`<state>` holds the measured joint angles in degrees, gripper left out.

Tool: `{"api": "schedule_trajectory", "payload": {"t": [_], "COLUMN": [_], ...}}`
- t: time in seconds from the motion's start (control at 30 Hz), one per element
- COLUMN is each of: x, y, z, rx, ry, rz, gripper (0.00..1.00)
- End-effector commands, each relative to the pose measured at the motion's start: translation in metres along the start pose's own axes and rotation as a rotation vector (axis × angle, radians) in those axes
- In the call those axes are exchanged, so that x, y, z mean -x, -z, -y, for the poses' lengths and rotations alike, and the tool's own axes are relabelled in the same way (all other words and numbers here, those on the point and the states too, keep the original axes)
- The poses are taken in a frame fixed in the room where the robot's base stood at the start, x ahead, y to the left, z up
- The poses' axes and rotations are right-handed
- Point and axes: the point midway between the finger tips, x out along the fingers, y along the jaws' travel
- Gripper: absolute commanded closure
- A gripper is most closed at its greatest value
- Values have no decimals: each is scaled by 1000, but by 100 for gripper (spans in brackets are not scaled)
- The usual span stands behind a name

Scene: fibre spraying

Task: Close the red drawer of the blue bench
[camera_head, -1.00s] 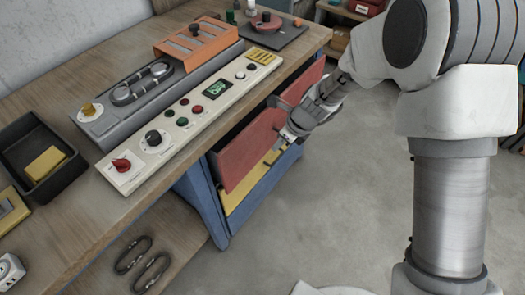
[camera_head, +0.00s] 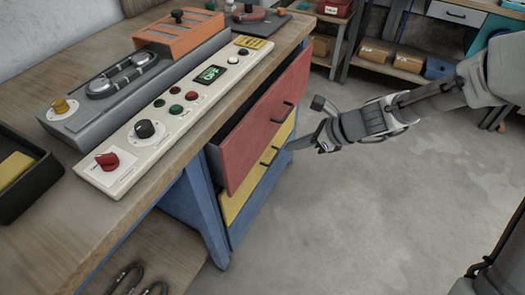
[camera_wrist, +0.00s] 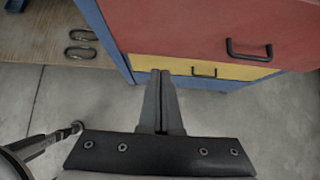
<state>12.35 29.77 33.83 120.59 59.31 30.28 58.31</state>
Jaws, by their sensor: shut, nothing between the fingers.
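The red drawer (camera_head: 262,125) is the top drawer of the blue bench (camera_head: 207,205), above a yellow drawer (camera_head: 241,202). Its front stands out from the bench, with a dark gap behind its upper left edge, so it is partly open. Its dark handle (camera_head: 283,112) is on the front; the handle also shows in the wrist view (camera_wrist: 248,50). My gripper (camera_head: 291,145) is shut and empty, to the right of the drawer fronts and lower than the red handle. In the wrist view its fingers (camera_wrist: 160,74) point toward the yellow drawer, left of both handles.
The wooden worktop (camera_head: 105,222) carries a control panel (camera_head: 165,115), an orange device (camera_head: 180,33) and a black tray (camera_head: 22,170). Open concrete floor (camera_head: 370,215) lies in front of the bench. Shelving with boxes (camera_head: 390,57) stands at the back.

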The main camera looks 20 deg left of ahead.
Motion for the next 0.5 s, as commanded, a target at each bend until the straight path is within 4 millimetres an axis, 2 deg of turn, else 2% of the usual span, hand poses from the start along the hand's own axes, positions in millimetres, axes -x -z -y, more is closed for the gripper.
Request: {"api": "schedule_trajectory", "payload": {"t": [0.17, 0.5], "x": [-28, -102], "y": [3, 3], "z": [-1, -1], "rx": [-1, -1], "ry": [-4, -4], "rz": [1, 1], "gripper": [100, 100]}}
